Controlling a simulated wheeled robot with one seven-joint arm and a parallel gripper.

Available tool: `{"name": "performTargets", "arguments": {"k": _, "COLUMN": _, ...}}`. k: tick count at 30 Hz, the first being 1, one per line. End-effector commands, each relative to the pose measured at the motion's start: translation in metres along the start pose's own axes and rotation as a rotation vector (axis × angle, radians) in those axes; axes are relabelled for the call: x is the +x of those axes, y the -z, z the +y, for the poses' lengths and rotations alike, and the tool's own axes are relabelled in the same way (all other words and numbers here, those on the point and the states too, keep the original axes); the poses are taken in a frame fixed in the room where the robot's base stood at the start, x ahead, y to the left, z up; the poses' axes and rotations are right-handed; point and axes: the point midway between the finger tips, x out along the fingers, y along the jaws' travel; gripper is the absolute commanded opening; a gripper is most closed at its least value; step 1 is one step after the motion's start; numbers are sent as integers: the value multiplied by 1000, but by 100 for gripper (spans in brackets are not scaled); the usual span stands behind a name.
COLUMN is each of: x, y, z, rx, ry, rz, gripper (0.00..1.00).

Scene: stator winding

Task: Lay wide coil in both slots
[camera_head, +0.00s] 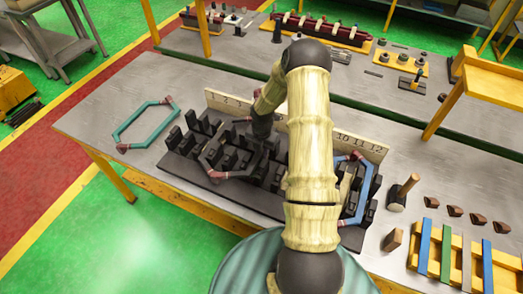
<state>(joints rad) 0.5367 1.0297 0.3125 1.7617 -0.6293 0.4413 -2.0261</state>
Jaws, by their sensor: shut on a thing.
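A dark slotted stator block (268,196) lies on the table with numbered boards behind it. A dark grey six-sided coil (208,151) with reddish-brown wrapped ends is over the left part of the block. My gripper (257,138) points down at this coil's far right side and is shut on it; its fingertips are small and partly hidden. I cannot tell whether the coil's sides sit down in the slots. A teal coil (128,123) lies flat on the table left of the block. A blue coil (365,188) is at the block's right end, partly hidden by my arm.
A mallet (402,192) and a wooden block (391,240) stand right of the stator block. Several brown wedges (454,211) and a yellow rack (462,258) with coloured strips lie farther right. Yellow posts (202,28) rise at the table's back. Bare table surrounds the teal coil.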

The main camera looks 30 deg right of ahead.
Motion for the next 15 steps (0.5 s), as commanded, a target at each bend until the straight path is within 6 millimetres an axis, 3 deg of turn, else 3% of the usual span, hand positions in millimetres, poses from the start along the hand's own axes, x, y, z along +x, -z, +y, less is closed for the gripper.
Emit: {"name": "performTargets", "arguments": {"k": 15, "x": 13, "y": 0, "z": 0, "rx": 0, "ry": -3, "rz": 1, "gripper": 0}}
